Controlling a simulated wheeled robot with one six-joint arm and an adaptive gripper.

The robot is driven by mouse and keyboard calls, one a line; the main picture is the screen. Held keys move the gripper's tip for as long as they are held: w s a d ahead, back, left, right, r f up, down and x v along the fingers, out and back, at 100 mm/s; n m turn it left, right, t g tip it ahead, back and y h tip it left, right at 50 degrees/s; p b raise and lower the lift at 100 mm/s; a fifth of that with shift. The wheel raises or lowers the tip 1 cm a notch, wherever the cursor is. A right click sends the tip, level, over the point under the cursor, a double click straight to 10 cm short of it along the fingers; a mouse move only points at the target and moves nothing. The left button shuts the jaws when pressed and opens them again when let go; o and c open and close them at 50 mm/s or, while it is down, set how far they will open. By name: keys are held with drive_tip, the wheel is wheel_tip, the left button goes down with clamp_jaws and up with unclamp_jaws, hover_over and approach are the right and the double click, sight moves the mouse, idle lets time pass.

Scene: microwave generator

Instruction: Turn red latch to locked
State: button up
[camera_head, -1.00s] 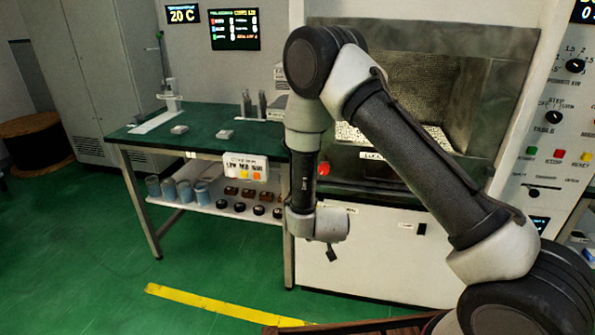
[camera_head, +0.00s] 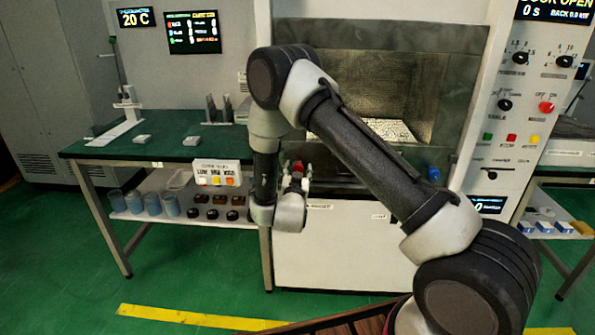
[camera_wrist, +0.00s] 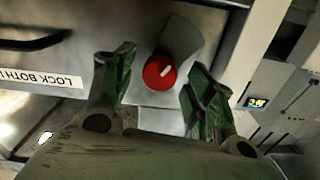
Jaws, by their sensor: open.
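The red latch (camera_wrist: 160,72) is a round red knob with a white mark, set on a grey mount on the metal front below the microwave chamber. In the wrist view it lies between and just beyond the fingertips of my open gripper (camera_wrist: 160,80), which holds nothing. I cannot tell whether a finger touches it. In the head view the red latch (camera_head: 297,167) shows just above my gripper (camera_head: 293,184), left of the chamber's lower edge. A blue knob (camera_head: 433,173) sits at the right end of the same front. A label starting "LOCK BOTH" (camera_wrist: 40,77) is beside the red latch.
The chamber (camera_head: 375,85) stands open, and the display (camera_head: 555,10) reads "DOOR OPEN". A green-topped table (camera_head: 100,145) with a button box (camera_head: 217,173) is at left. A control panel (camera_head: 515,130) is at right. A dark handle (camera_wrist: 35,40) is near the latch.

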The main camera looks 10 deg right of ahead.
drive_tip(key=shift+w+d, duration=0.2)
drive_tip(key=shift+w, duration=0.4)
drive_tip(key=shift+c, duration=0.5)
drive_tip(key=c, duration=0.9)
drive_tip(key=shift+c, duration=0.2)
